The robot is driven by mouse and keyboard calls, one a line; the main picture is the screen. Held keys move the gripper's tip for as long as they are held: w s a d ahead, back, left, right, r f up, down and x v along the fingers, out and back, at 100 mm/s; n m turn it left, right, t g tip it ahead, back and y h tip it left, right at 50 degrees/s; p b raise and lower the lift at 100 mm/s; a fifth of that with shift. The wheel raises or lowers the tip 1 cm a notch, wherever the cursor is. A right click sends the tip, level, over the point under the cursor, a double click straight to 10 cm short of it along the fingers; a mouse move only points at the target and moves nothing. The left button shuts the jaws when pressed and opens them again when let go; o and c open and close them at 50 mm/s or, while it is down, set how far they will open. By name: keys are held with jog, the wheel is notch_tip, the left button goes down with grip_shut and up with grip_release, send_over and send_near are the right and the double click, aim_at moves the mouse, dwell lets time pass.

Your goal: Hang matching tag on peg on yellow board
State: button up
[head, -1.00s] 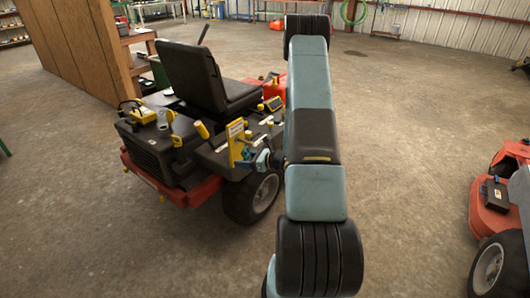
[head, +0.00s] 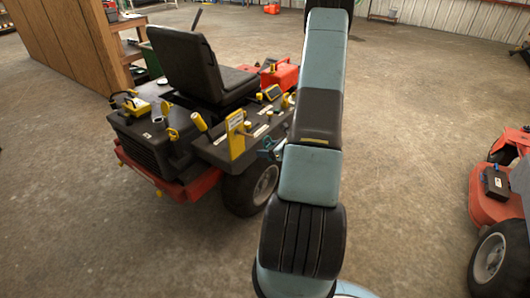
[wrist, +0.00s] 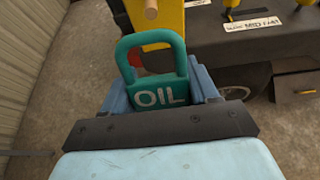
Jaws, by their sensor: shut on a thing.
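A teal padlock-shaped tag marked OIL (wrist: 160,92) is held upright between the blue fingers of my gripper (wrist: 162,98) in the wrist view. Its loop points up the picture. The yellow board (wrist: 179,18) is just beyond, with the round end of a wooden peg (wrist: 151,12) in front of it. The peg end shows just above the top of the loop; I cannot tell the gap in depth. In the head view the yellow board (head: 236,136) stands upright on the mower's side, and my gripper (head: 272,149) is close to its right, partly hidden by my arm.
The mower has a black seat (head: 190,65), a rear wheel (head: 252,188) and several yellow levers and knobs around the board. A second red machine (head: 497,205) is at the right. Open concrete floor lies between them.

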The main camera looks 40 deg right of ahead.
jog(key=shift+w+a+f, duration=0.15)
jog(key=shift+w+a, duration=0.45)
jog(key=shift+w, duration=1.05)
jog(key=shift+w+a+f, duration=0.2)
jog(key=shift+w+a, duration=0.45)
jog(key=shift+w, duration=1.05)
jog(key=shift+w+a+f, duration=0.15)
jog(key=shift+w+a, duration=0.45)
jog(key=shift+w, duration=1.05)
jog(key=shift+w+a, duration=0.15)
jog(key=shift+a, duration=0.25)
jog(key=o, duration=1.1)
jog(key=shift+s+d, duration=0.3)
jog(key=v, duration=1.4)
jog(key=shift+s+d, duration=0.1)
